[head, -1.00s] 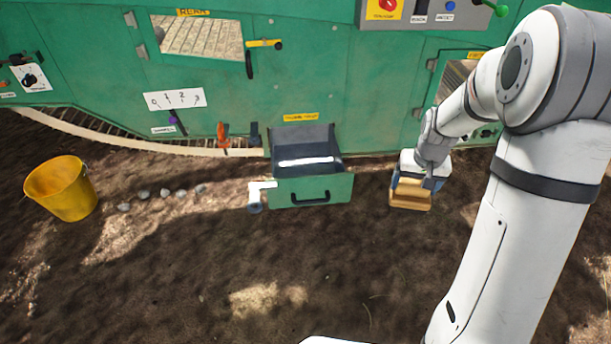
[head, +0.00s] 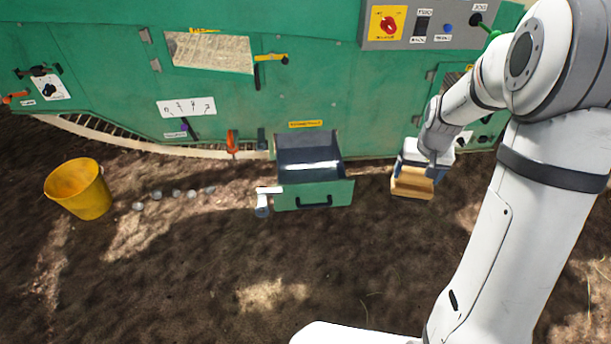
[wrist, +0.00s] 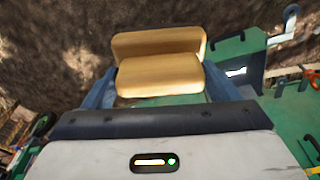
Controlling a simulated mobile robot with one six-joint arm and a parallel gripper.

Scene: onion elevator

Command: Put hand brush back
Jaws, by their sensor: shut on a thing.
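The hand brush, a tan wooden block (head: 412,187), is in my gripper (head: 417,171) at the right of the open drawer in the head view. In the wrist view the brush (wrist: 158,75) shows as two tan wooden parts between the blue-grey fingers. My gripper is shut on it and holds it in front of the green machine. Its bristles are not clearly visible. I cannot tell how far it is above the ground.
A yellow bucket (head: 84,200) and several stones (head: 176,194) are at the left. The dirt ground in front is clear.

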